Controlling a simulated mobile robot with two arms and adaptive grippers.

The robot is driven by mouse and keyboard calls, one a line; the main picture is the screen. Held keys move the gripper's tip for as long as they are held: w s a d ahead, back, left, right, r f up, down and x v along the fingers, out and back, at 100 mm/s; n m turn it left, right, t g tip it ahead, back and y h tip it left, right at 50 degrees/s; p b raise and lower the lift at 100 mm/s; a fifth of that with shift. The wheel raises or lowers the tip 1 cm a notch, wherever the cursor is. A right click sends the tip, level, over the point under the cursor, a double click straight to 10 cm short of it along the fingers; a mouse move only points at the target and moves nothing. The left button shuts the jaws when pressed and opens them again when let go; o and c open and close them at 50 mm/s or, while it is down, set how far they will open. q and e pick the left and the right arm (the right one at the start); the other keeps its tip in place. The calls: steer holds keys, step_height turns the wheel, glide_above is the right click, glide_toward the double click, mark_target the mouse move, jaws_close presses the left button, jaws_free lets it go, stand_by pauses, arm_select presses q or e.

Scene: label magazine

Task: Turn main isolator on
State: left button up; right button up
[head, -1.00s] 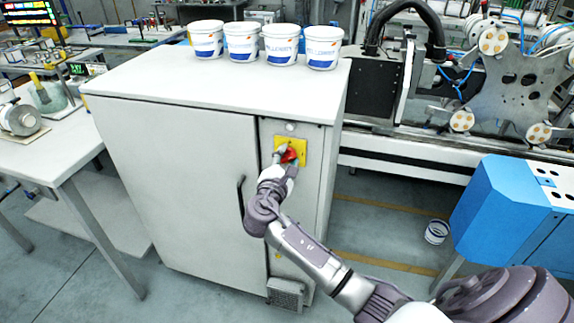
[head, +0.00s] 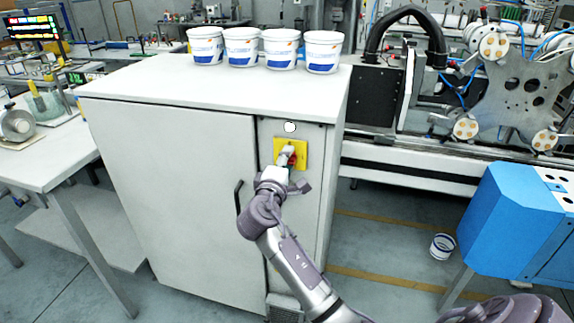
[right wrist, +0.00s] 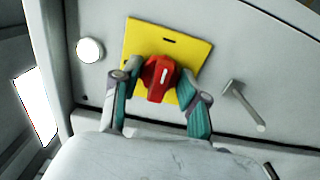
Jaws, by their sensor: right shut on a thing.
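The main isolator is a red rotary knob (head: 291,158) on a yellow square plate (head: 303,147), on the narrow right front panel of a grey cabinet (head: 180,180). In the right wrist view the red knob (right wrist: 158,78) has a white mark and stands before the yellow plate (right wrist: 190,52). My right gripper (head: 290,168) is at the knob, its fingers (right wrist: 170,88) on either side of it, shut on it. The gripper partly covers the knob in the head view. My left gripper does not show.
Several white buckets (head: 242,47) stand on the cabinet top. A round white lamp or button (head: 290,127) is above the plate, and a black door handle (head: 239,197) is to its left. A blue machine (head: 510,220) and a small bucket (head: 442,246) are at the right.

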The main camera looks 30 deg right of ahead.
steer(key=shift+f, duration=0.1)
stand_by(0.3)
steer(key=o, duration=1.1)
steer(key=v, duration=1.2)
